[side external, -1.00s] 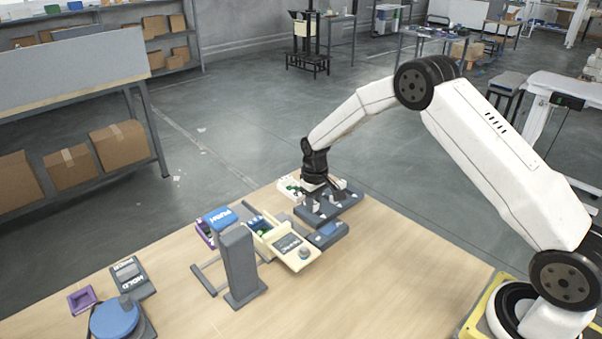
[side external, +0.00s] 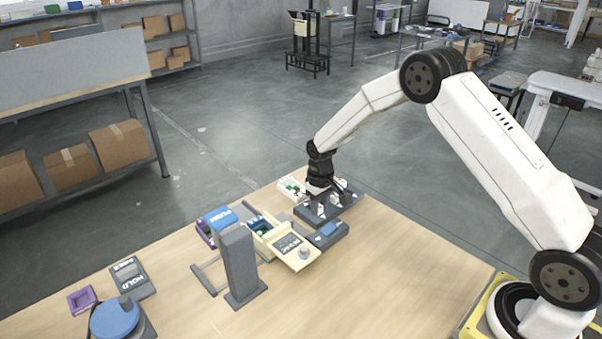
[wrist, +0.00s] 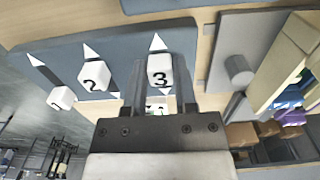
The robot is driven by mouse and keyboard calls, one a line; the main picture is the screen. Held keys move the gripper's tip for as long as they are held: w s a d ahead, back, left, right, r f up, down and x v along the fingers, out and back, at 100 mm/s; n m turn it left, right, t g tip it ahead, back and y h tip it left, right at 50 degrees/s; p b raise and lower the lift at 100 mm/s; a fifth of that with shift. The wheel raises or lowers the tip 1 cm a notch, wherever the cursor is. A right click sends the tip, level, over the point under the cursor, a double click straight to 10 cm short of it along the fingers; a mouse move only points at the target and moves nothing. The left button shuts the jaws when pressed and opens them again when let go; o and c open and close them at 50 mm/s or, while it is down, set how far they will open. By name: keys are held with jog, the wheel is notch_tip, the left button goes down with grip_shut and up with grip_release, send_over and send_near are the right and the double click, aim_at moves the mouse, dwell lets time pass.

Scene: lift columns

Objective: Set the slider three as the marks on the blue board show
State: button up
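A blue-grey slider board (side external: 345,205) lies near the far corner of the table. In the wrist view the board (wrist: 120,50) carries three white numbered blocks: slider one (wrist: 62,97), slider two (wrist: 93,76) and slider three (wrist: 160,70). A white pointed mark sits above each in that view; the one above slider three (wrist: 157,43) is a short way off. My gripper (wrist: 160,80) is down at the board with one finger on each side of slider three, seemingly closed on it. In the side view my gripper (side external: 325,192) hides part of the board.
A smaller dark box with a blue top (side external: 328,235) stands beside the slider board. The table's right front is clear.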

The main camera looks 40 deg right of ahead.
aim_at(320, 207)
jog(key=o, duration=0.3)
jog(key=shift+o, duration=0.2)
jog(key=shift+r, duration=0.1)
jog(key=shift+r, duration=3.8)
jog(key=shift+s, duration=0.15)
jog(key=s+a+r+t, duration=0.1)
jog(key=s+a+r, duration=0.1)
jog(key=s, duration=0.9)
jog(key=s+a+r+t, duration=0.1)
jog(key=s+a, duration=0.3)
jog(key=s, duration=0.8)
jog(key=shift+r+t, duration=0.3)
jog(key=shift+r, duration=0.3)
